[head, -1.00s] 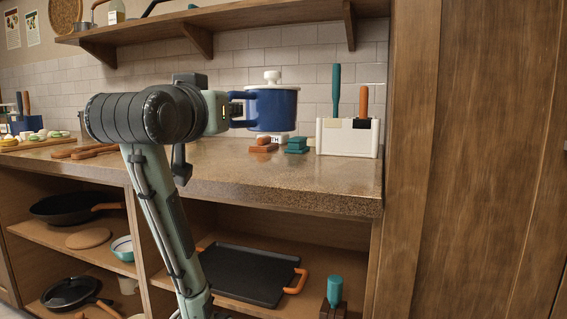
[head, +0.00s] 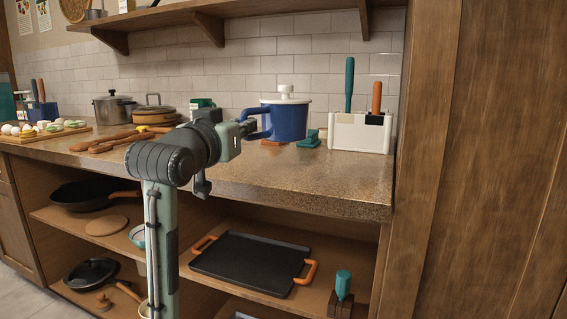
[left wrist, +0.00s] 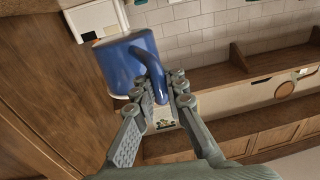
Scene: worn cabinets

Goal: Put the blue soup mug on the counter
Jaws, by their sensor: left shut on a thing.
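The blue soup mug (head: 290,122) is in the middle of the head view, over the back of the counter (head: 330,186). My left gripper (head: 246,128) comes in from the left and is shut on the mug's handle. In the left wrist view the fingers (left wrist: 164,90) close around the handle of the mug (left wrist: 122,64), which looks tilted there because the camera is rolled. The mug looks upright in the head view. I cannot tell whether its base touches the counter. My right gripper is in neither view.
A white holder (head: 358,135) with two upright handles stands right of the mug. A teal brush (head: 309,139) lies beside the mug. A white knob (head: 286,91) shows above it, apparently on something behind. The counter's front right is clear. A tall wooden panel (head: 430,130) borders the right.

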